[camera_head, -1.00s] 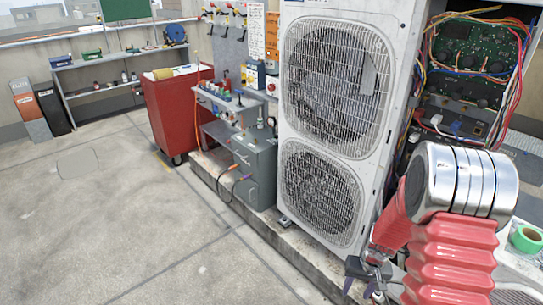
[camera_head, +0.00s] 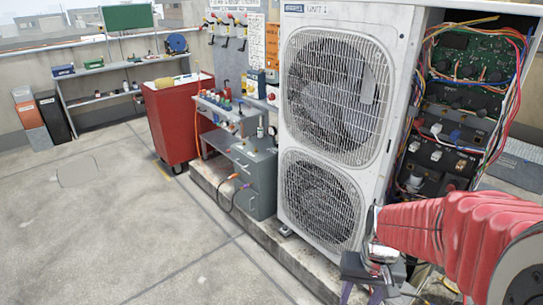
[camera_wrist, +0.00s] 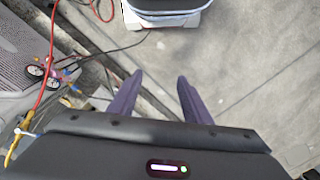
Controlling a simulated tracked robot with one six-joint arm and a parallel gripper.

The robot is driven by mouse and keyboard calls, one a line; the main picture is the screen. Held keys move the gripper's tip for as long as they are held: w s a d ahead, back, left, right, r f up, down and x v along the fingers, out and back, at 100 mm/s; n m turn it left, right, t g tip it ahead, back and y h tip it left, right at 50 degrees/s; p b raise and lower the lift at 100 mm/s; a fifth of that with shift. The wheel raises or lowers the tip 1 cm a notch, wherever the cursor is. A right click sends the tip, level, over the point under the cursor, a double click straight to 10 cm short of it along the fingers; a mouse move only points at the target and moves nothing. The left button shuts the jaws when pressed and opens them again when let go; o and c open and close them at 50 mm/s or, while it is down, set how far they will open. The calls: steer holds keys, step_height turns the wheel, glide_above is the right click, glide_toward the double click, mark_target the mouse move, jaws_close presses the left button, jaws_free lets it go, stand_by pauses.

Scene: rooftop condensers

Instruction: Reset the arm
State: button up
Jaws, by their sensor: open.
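My red arm reaches in from the right edge of the head view, in front of the lower right of the condenser unit (camera_head: 400,110). My gripper (camera_head: 362,292) is at the lower right there, close to the condenser's base, with its fingers pointing down and partly cut off by the frame edge. In the wrist view my gripper (camera_wrist: 158,92) shows two dark purple fingers spread apart, with nothing between them but concrete floor.
The condenser's open electrical compartment (camera_head: 465,100) with loose wires is right beside my arm. A grey cabinet (camera_head: 255,175) and a red tool cart (camera_head: 175,120) stand left of the condenser. A gauge set (camera_wrist: 40,72) with hoses shows in the wrist view. The left floor is clear.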

steer(key=s+a+r+n+t, duration=0.1)
steer(key=s+a+r+t, duration=0.1)
steer(key=r, duration=0.6)
steer(key=s+a+r+n+t, duration=0.1)
steer(key=s+a+r+t, duration=0.2)
steer(key=s+r, duration=0.2)
step_height(320, 180, up, 4)
steer(key=shift+s+f+t, duration=0.25)
steer(key=shift+t, duration=0.05)
steer(key=shift+c, duration=0.4)
steer(key=shift+c, duration=1.2)
